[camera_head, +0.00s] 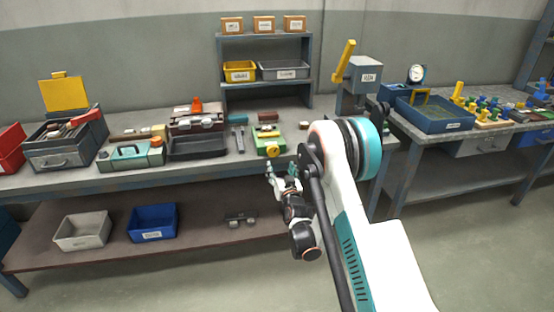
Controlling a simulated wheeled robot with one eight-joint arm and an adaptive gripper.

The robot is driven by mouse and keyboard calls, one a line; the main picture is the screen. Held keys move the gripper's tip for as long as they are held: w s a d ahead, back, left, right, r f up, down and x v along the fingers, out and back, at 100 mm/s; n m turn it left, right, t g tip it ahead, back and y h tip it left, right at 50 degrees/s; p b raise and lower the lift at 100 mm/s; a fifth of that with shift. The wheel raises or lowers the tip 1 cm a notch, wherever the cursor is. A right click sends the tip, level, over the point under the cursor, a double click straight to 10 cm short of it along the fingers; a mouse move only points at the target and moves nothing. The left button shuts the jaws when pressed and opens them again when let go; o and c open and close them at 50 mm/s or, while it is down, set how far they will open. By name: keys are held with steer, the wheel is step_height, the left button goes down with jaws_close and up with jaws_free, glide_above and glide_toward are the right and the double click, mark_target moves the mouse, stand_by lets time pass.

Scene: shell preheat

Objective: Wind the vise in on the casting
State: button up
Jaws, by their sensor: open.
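A low green device (268,138) with a yellow part on its front stands near the front edge of the workbench. It looks like the vise, but it is too small to be sure. I cannot make out whether a casting sits between its jaws.
Left of the device are a hammer-like tool (239,139), a black tray (198,149) and a teal case (131,156). A grey press with a yellow lever (344,60) stands to the right. A blue tray (434,116) is farther right. Bins are on the lower shelf.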

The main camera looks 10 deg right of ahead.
mark_target(274, 152)
steer(key=w+n, duration=0.1)
steer(key=w, duration=0.3)
steer(key=w+n+b, duration=0.1)
steer(key=w, duration=0.2)
steer(key=w+n, duration=0.1)
steer(key=w, duration=0.3)
steer(key=shift+w+f+n, duration=0.15)
steer(key=shift+w+n, duration=0.15)
steer(key=shift+n, duration=0.1)
steer(key=shift+w+b, duration=0.35)
steer(key=shift+w, duration=0.2)
steer(key=c, duration=1.1)
